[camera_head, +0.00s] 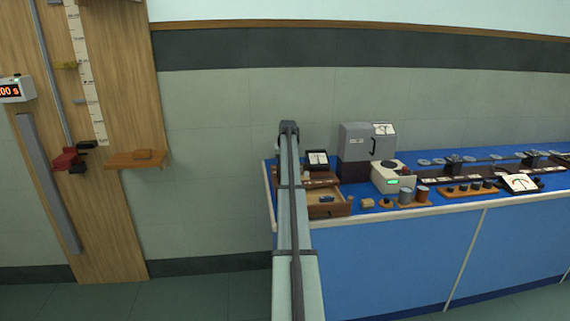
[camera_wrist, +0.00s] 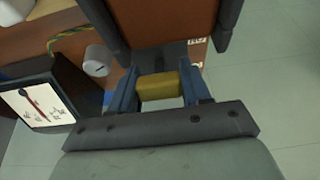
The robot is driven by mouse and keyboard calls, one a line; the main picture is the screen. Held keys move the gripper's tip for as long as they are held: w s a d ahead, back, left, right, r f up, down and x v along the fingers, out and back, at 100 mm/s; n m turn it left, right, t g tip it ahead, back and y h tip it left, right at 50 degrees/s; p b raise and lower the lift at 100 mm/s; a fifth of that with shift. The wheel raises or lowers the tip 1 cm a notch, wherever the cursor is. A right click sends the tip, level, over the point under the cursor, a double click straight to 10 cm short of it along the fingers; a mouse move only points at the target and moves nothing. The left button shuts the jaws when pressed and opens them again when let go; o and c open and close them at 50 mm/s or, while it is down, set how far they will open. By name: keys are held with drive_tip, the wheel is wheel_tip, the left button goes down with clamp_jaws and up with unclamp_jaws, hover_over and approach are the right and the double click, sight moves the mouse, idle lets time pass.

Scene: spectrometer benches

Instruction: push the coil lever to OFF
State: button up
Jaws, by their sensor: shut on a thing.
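In the wrist view my gripper (camera_wrist: 159,76) has its two blue fingers on either side of a yellow block-shaped grip (camera_wrist: 159,88) and is shut on it. A dark stem shows just beyond the grip, so it looks like the coil lever's handle. Beyond it is an orange-brown body (camera_wrist: 165,18) between dark side plates, which may be the coil. A small white label (camera_wrist: 197,47) shows beside it, partly hidden and too small to read surely. In the head view my arm reaches to the bench's left end and hides the lever and my fingers.
A dark-framed meter (camera_wrist: 38,106) and a white knob (camera_wrist: 97,60) are close on the left, with a yellow-green wire behind. On the blue bench, a wooden tray (camera_head: 328,210), a grey box (camera_head: 354,142) and a white instrument (camera_head: 388,178) stand right of my arm.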

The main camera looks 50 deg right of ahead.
drive_tip(key=c, duration=0.3)
drive_tip(key=shift+d, duration=0.1)
drive_tip(key=shift+w+d+r+g+y, duration=0.1)
drive_tip(key=shift+w+d+g+y, duration=0.2)
drive_tip(key=shift+g+y, duration=0.3)
drive_tip(key=shift+w+d+r+g+y, duration=0.1)
drive_tip(key=shift+w+d+g+y, duration=0.2)
drive_tip(key=shift+g+y, duration=0.3)
drive_tip(key=shift+w+d+g+y, duration=0.15)
drive_tip(key=shift+w+g+y, duration=0.1)
drive_tip(key=shift+g+y, duration=0.45)
drive_tip(key=shift+w+d+f+g+y, duration=0.1)
drive_tip(key=shift+f+g+y, duration=0.05)
drive_tip(key=shift+g+y, duration=0.35)
